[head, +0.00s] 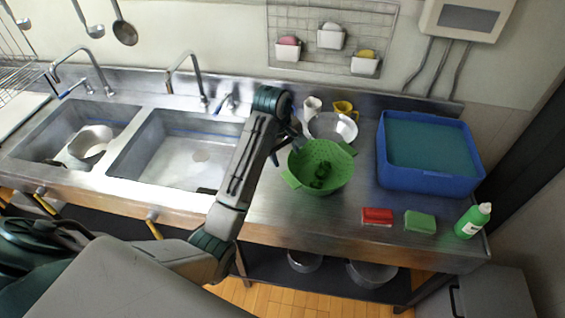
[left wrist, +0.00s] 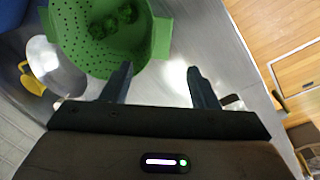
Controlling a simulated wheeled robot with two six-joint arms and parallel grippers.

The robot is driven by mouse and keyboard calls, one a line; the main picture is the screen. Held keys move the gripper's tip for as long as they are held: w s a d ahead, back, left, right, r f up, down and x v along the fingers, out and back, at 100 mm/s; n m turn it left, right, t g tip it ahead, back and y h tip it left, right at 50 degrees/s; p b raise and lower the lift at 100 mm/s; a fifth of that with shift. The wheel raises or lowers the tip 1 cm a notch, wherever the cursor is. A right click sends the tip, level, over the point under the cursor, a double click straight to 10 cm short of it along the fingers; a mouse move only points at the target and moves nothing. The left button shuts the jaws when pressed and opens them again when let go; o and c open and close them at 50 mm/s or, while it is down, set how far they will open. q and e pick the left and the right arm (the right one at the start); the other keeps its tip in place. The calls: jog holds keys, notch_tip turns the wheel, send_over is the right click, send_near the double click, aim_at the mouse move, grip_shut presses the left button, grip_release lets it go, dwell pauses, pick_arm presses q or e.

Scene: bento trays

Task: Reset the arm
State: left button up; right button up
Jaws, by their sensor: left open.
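My left arm reaches over the counter in the head view. Its gripper (head: 285,145) is beside the left rim of a green colander (head: 338,185). In the left wrist view the two dark fingers (left wrist: 162,85) stand apart with bare counter between them. The left finger's tip is close to the rim of the colander (left wrist: 75,50); I cannot tell whether they touch. Several dark green pieces, which look like broccoli, lie in the colander (head: 320,174) and also show in the left wrist view (left wrist: 120,18). My right gripper does not show.
A metal bowl (head: 346,127) and a yellow cup (head: 343,106) stand behind the colander. A blue tub (head: 430,182) is at the right. A red sponge (head: 377,216), a green sponge (head: 420,222) and a green bottle (head: 472,221) lie or stand near the front edge. Two sinks (head: 180,155) are at the left.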

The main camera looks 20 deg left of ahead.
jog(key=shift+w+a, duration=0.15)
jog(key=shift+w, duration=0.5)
